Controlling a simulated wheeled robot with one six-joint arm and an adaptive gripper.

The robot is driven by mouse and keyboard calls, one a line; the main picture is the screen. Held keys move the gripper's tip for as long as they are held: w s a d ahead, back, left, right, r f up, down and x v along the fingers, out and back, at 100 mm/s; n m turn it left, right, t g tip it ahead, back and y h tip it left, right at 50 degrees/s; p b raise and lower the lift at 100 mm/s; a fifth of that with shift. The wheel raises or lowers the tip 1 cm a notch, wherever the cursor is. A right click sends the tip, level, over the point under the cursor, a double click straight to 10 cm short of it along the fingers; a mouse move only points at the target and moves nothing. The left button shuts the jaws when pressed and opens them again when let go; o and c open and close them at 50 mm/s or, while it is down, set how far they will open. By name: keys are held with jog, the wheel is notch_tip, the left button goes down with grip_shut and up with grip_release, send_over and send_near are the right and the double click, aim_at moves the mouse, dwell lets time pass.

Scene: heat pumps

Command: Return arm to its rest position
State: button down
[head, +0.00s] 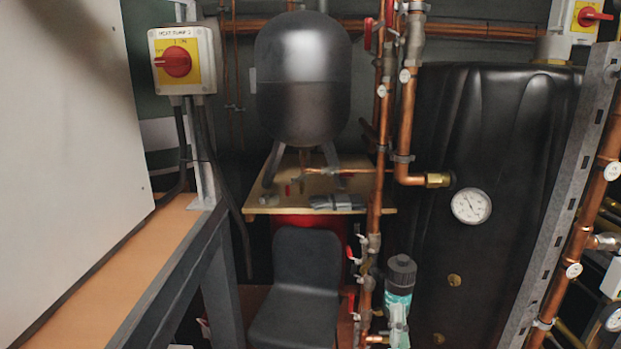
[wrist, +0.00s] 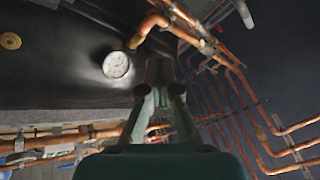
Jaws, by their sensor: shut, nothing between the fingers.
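My gripper (wrist: 160,95) shows in the wrist view, at the middle of the picture. Its two fingers come together at the tips with nothing between them. Beyond it in that view are a dark tank (wrist: 60,60) with a round white gauge (wrist: 116,65) and copper pipes. My gripper and arm do not show in the head view.
In the head view, a switch box (head: 182,60) with a red knob hangs above a bench (head: 150,255) at left. A grey vessel (head: 303,80) stands on a board, a black chair (head: 300,285) below. Copper pipes (head: 380,150) run before the black tank (head: 500,150).

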jog(key=s+f+n+g+y, duration=0.1)
jog(key=s+f+n, duration=0.1)
jog(key=s+f, duration=0.5)
jog(key=s+f+n+g, duration=0.2)
jog(key=s+f, duration=0.1)
jog(key=s, duration=0.7)
jog(key=s+f+n+g+y, duration=0.1)
jog(key=s+f+n, duration=0.1)
jog(key=s+f, duration=0.55)
jog(key=s+r+n+g, duration=0.1)
jog(key=s+n+g, duration=0.1)
jog(key=s, duration=1)
jog(key=s+r+n+g+y, duration=0.1)
jog(key=s+r+n+g, duration=0.1)
jog(key=s, duration=1.1)
jog(key=shift+r+n+g, duration=0.25)
jog(key=shift+n+g, duration=0.15)
jog(key=shift+n, duration=0.2)
jog(key=shift+s, duration=0.1)
